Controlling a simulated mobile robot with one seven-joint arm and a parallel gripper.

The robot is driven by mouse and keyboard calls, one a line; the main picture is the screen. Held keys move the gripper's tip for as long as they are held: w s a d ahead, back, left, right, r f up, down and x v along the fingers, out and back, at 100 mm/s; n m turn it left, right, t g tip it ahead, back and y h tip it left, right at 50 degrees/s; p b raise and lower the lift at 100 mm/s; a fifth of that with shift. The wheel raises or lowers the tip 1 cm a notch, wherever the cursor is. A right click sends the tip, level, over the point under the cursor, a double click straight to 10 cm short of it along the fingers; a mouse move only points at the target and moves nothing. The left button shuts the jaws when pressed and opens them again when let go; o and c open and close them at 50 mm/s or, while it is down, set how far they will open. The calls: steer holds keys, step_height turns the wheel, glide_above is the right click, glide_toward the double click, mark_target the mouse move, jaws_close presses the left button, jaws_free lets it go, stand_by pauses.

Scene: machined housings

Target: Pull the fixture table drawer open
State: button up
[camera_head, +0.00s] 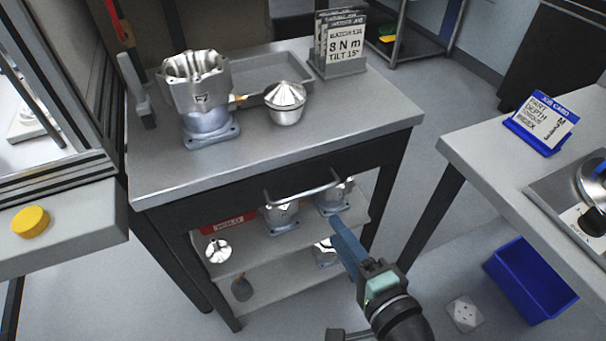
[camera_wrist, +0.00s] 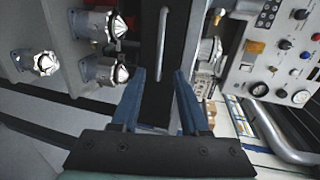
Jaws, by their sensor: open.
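The fixture table (camera_head: 345,110) has a dark drawer front (camera_head: 235,188) under its grey top, and it looks flush with the frame. A silver bar handle (camera_head: 302,193) stands out from that front. My gripper (camera_head: 338,224) is in front of the table, below and right of the handle's middle. In the wrist view the handle (camera_wrist: 163,40) runs upright ahead, its lower end showing between the two blue fingertips of my gripper (camera_wrist: 159,74). The fingers are apart with nothing gripped. How far the handle lies beyond the tips is hard to tell.
A housing (camera_head: 195,85), a silver cone-topped part (camera_head: 285,105) and a sign holder (camera_head: 340,68) stand on the table. Shelves below hold more housings (camera_head: 280,215) and a red sign (camera_head: 222,222). A bench (camera_head: 480,165) stands right, with a blue bin (camera_head: 530,280) on the floor.

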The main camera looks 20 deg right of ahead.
mark_target(309, 191)
steer(key=b+x, duration=0.1)
steer(key=x, duration=1.2)
jaws_close()
steer(key=shift+s, duration=0.1)
stand_by(1.0)
